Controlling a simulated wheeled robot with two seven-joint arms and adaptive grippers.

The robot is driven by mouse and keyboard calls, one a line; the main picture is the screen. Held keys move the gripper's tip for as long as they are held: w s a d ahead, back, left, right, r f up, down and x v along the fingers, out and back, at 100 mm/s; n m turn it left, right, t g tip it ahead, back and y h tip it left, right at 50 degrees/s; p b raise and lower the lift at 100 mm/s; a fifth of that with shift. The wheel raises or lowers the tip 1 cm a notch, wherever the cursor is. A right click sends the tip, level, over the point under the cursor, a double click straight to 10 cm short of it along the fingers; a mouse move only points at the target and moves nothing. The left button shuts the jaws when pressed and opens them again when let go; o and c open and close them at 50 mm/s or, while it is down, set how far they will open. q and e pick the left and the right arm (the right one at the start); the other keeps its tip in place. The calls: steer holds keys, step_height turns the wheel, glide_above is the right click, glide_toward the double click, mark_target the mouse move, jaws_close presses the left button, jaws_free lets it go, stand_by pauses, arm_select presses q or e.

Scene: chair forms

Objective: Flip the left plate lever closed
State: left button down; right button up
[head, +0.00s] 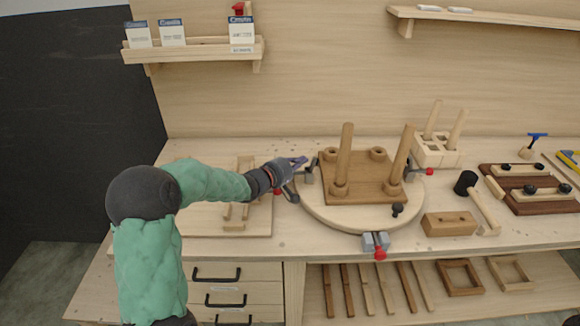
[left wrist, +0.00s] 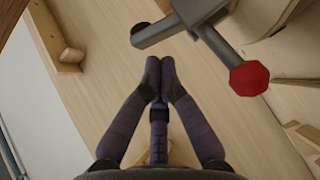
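A brown square plate (head: 365,188) with upright wooden legs rests on a pale round disc (head: 345,213). Grey clamps with red-tipped levers stand around it. The left lever's red tip (head: 277,191) shows just below my left gripper (head: 303,162); the left clamp body (head: 310,177) is beside the plate. In the left wrist view, the grey lever (left wrist: 222,47) with its red tip (left wrist: 249,79) lies to the right of the fingers. The left gripper's fingertips (left wrist: 160,68) are together with nothing between them, apart from the lever. My right gripper is out of view.
The front clamp (head: 375,241) and right clamp (head: 410,171) also edge the disc. A mallet (head: 478,197) and wooden block (head: 449,224) lie right. A pale board with wooden parts (head: 255,222) lies left. A shelf (head: 195,48) hangs above.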

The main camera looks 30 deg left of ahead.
arm_select(q)
steer(key=shift+w+d, duration=0.2)
steer(key=shift+d, duration=0.1)
